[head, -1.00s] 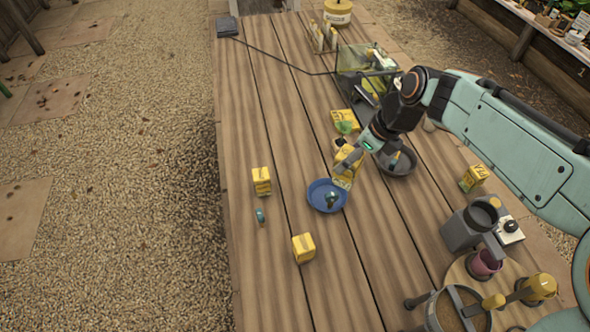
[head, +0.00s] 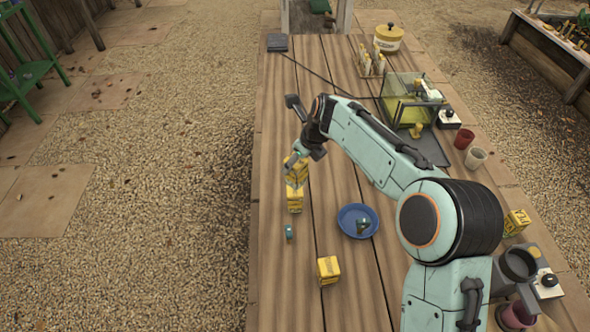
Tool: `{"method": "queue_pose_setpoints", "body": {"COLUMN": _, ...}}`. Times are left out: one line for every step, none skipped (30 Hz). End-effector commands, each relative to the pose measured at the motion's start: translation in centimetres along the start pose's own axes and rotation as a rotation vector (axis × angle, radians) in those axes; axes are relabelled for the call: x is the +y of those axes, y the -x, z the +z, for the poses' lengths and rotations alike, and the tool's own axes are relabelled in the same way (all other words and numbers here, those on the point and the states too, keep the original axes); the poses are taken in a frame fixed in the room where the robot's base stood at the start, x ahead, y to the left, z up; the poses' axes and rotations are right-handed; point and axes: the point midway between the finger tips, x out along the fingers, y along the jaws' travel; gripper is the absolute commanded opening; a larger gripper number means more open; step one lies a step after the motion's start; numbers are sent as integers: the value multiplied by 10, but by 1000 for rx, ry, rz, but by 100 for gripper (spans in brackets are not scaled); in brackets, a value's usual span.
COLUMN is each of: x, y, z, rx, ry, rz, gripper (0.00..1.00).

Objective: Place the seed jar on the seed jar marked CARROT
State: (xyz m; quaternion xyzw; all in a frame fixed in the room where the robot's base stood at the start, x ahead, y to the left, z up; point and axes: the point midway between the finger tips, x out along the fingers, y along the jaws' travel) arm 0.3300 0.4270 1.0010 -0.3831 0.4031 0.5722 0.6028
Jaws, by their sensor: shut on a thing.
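My gripper (head: 297,157) is shut on a yellow, box-shaped seed jar (head: 297,172) at the left side of the wooden table. The held jar is right above another yellow seed jar (head: 294,201) standing on the table, and the two look lined up. I cannot tell whether they touch or a small gap is left. The lower jar has dark lettering too small to read, so I cannot tell if it is the CARROT one. Another yellow jar (head: 328,270) stands nearer the front, and one more (head: 516,222) stands at the right edge.
A blue plate (head: 345,230) holding a small teal item (head: 362,226) lies right of the stack. A small teal item (head: 288,232) lies just in front of the lower jar. A clear-sided bin (head: 395,105) and cups stand at the back right. The front left tabletop is clear.

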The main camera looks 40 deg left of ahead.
Motion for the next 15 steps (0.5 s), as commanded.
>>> {"method": "queue_pose_setpoints", "body": {"x": -2, "y": -6, "z": 2, "rx": -1, "ry": 0, "rz": 1, "gripper": 4}}
{"method": "queue_pose_setpoints", "body": {"x": -3, "y": -9, "z": 2, "rx": -1, "ry": 0, "rz": 1, "gripper": 4}}
{"method": "queue_pose_setpoints", "body": {"x": -5, "y": -11, "z": 3, "rx": -2, "ry": -1, "rz": 0, "gripper": 4}}
{"method": "queue_pose_setpoints", "body": {"x": -6, "y": -12, "z": 3, "rx": -2, "ry": -1, "rz": 0, "gripper": 4}}
{"method": "queue_pose_setpoints", "body": {"x": -6, "y": -14, "z": 4, "rx": -2, "ry": -1, "rz": -1, "gripper": 4}}
{"method": "queue_pose_setpoints", "body": {"x": -7, "y": -18, "z": 4, "rx": -1, "ry": -1, "rz": 0, "gripper": 4}}
{"method": "queue_pose_setpoints", "body": {"x": -8, "y": -21, "z": 4, "rx": 0, "ry": 0, "rz": 0, "gripper": 4}}
{"method": "queue_pose_setpoints", "body": {"x": -9, "y": -24, "z": 4, "rx": 0, "ry": 0, "rz": 0, "gripper": 4}}
{"method": "queue_pose_setpoints", "body": {"x": -8, "y": -30, "z": 1, "rx": 1, "ry": 0, "rz": 2, "gripper": 4}}
{"method": "queue_pose_setpoints", "body": {"x": -8, "y": -35, "z": -2, "rx": 1, "ry": 0, "rz": 2, "gripper": 4}}
{"method": "queue_pose_setpoints", "body": {"x": -8, "y": -39, "z": -4, "rx": 2, "ry": 0, "rz": 2, "gripper": 4}}
{"method": "queue_pose_setpoints", "body": {"x": -8, "y": -44, "z": -6, "rx": 1, "ry": -1, "rz": 1, "gripper": 4}}
{"method": "queue_pose_setpoints", "body": {"x": -9, "y": -47, "z": -7, "rx": 0, "ry": -1, "rz": 0, "gripper": 4}}
{"method": "queue_pose_setpoints", "body": {"x": -9, "y": -48, "z": -7, "rx": 0, "ry": -1, "rz": 0, "gripper": 4}}
{"method": "queue_pose_setpoints", "body": {"x": -9, "y": -49, "z": -7, "rx": -1, "ry": -1, "rz": 0, "gripper": 4}}
